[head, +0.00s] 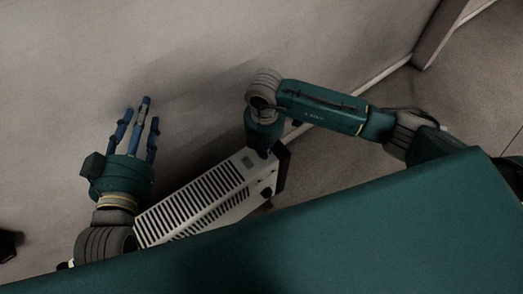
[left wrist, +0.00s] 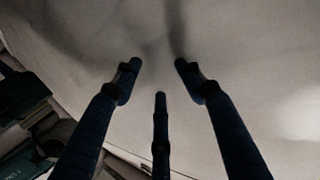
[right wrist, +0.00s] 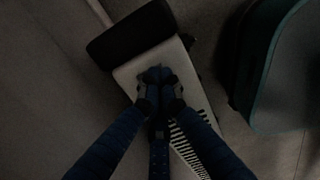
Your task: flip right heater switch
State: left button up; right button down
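A white heater (head: 187,201) with dark slats and a black end stands below my body, along the wall. It also shows in the right wrist view (right wrist: 198,97), with its black end (right wrist: 131,34) at the top. My right gripper (head: 264,152) is over the heater's right end. In the right wrist view its fingertips (right wrist: 160,75) are together over the white surface near the black end; I cannot tell whether they touch it. I cannot make out the switch. My left gripper (head: 138,108) is open and empty, fingers spread toward the wall, also in the left wrist view (left wrist: 158,75).
A pale wall (head: 190,50) runs behind the heater. Grey floor (head: 345,165) is clear to the heater's right. A dark post (head: 437,35) stands at the upper right. A dark object (head: 8,244) is at the far left.

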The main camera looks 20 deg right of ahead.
pick_arm(q)
jog(key=shift+s+a+f+g, duration=0.15)
jog(key=shift+f+g, duration=0.25)
jog(key=shift+f, duration=0.35)
jog(key=shift+s+a+f+g, duration=0.1)
jog(key=shift+f+g, duration=0.3)
jog(key=shift+f, duration=0.35)
pick_arm(e)
jog(key=shift+r, duration=0.35)
jog(key=shift+r+p, duration=0.3)
jog(key=shift+p, duration=0.25)
jog(key=shift+r+p, duration=0.35)
jog(key=shift+r, duration=0.05)
jog(key=shift+r+p, duration=0.35)
jog(key=shift+r, duration=0.05)
jog(key=shift+r+p, duration=1.6)
jog(key=shift+r, duration=0.05)
pick_arm(q)
jog(key=s+a+f+g+y, duration=0.1)
jog(key=s+a+f+g, duration=0.2)
jog(key=s, duration=0.6)
jog(key=s+a+f+g+y, duration=0.2)
jog(key=s+a+f+g, duration=0.1)
jog(key=s+f+g, duration=0.5)
jog(key=shift+s+a+f+n+y+p, duration=0.3)
jog(key=shift+s+a+f, duration=0.1)
jog(key=shift+s+f, duration=0.65)
pick_arm(e)
jog(key=shift+r, duration=0.35)
